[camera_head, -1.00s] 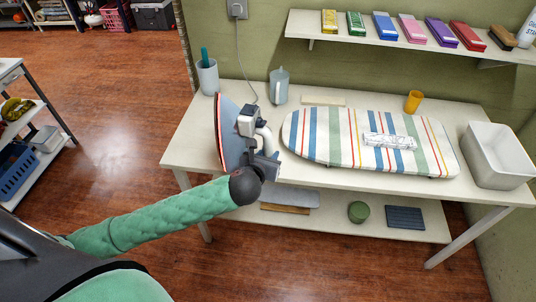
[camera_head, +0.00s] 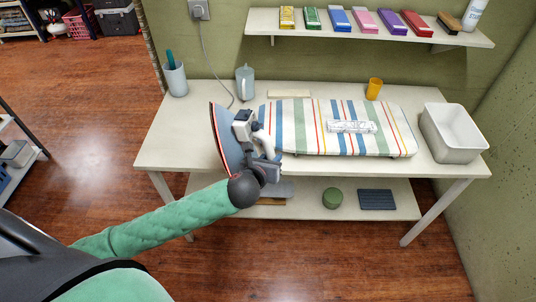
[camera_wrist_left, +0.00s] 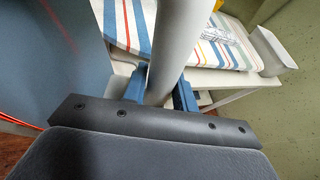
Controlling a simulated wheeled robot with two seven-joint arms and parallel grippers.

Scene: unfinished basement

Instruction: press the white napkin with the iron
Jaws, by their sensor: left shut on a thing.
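The iron (camera_head: 226,142) is held up on its side over the left front of the table, its soleplate facing left. My left gripper (camera_head: 266,162) is shut on the iron's handle (camera_head: 263,141); in the left wrist view the handle (camera_wrist_left: 178,50) stands between the blue fingers. The white napkin (camera_head: 351,126), with grey markings, lies on the striped ironing board (camera_head: 305,139), right of the iron and apart from it. It also shows in the left wrist view (camera_wrist_left: 218,35). The iron covers the board's left end in the head view. My right gripper is out of view.
A white bin (camera_head: 453,150) stands right of the board. A grey-blue mug (camera_head: 244,83), a cup with a teal item (camera_head: 175,80) and an orange cup (camera_head: 374,89) stand along the back. A cord (camera_head: 209,60) hangs from the wall socket. A shelf (camera_head: 370,38) holds colored boxes above.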

